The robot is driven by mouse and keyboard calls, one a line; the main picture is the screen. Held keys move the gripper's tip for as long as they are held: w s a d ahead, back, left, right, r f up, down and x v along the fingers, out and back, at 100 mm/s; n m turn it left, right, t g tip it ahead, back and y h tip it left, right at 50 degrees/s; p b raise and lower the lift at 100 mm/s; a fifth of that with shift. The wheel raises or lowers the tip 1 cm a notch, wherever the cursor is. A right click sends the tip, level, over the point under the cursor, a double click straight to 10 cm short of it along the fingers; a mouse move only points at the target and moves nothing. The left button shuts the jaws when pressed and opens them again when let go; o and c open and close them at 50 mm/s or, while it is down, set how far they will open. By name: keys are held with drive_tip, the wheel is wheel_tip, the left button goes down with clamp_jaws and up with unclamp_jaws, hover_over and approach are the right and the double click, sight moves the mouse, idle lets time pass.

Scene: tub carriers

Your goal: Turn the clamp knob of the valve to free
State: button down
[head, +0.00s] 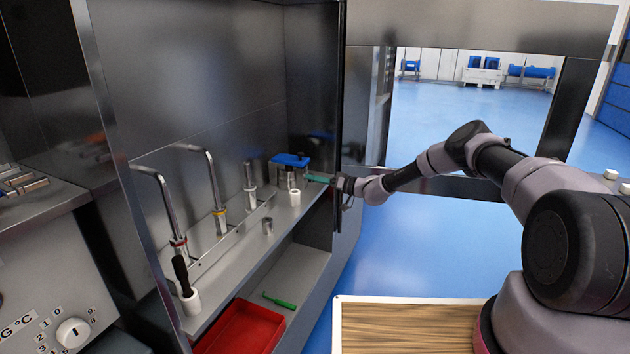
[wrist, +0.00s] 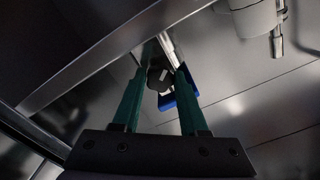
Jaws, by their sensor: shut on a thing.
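The valve appears to be the metal body with a blue top (head: 290,160) at the far end of the shelf in the head view. My gripper (head: 313,178), with green fingers, reaches it from the right. In the wrist view a dark knob (wrist: 158,79) with a pale mark sits between the fingers of my gripper (wrist: 161,75), which is shut on it. A blue part (wrist: 180,96) shows behind the fingers. In the head view the knob is not clearly visible, and I cannot read its setting.
A black-handled tool (head: 181,270) stands in a white holder (head: 190,303). Below are a red tray (head: 240,333) and a green tool (head: 279,300). A dark cabinet edge (head: 340,120) is close to my gripper.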

drive_tip(key=shift+f, duration=0.15)
drive_tip(key=shift+c, duration=2.2)
unclamp_jaws()
drive_tip(key=v, duration=1)
drive_tip(key=shift+d, duration=0.4)
drive_tip(key=shift+s, duration=0.15)
